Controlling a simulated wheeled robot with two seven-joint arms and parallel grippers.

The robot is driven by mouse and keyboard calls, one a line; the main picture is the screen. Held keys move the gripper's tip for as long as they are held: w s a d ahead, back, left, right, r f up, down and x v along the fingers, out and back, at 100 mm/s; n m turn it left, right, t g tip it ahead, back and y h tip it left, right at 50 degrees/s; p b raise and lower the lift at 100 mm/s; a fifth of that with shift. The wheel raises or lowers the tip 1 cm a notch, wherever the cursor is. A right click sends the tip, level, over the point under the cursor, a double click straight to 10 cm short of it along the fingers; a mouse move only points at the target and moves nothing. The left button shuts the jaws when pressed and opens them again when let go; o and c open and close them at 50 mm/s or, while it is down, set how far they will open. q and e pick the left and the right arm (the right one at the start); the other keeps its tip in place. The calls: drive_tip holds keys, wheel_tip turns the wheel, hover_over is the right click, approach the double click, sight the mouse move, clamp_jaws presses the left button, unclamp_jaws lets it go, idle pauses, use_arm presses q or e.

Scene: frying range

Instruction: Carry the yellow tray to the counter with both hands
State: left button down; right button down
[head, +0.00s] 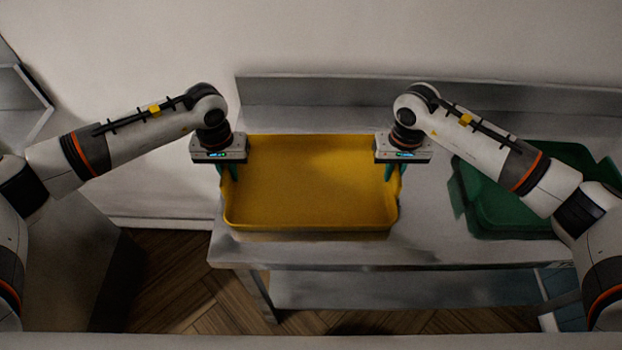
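The yellow tray (310,218) is on the steel table, near its left end, and looks level and empty. I cannot tell whether its base touches the steel or sits slightly above it. My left gripper (228,172) points down at the tray's left side wall, with green fingers at the rim. My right gripper (393,172) points down at the tray's right side wall in the same way. The fingers are small and dark, partly hidden by the gripper bodies and rim, so their closure on the walls is unclear.
A green tray or bin (490,215) stands on the steel table (430,252) to the right, partly behind my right arm. A steel upstand (320,91) runs along the back. A lower shelf (400,288) is below. Wooden floor (180,285) shows at left, beside another unit (70,260).

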idle(0.3)
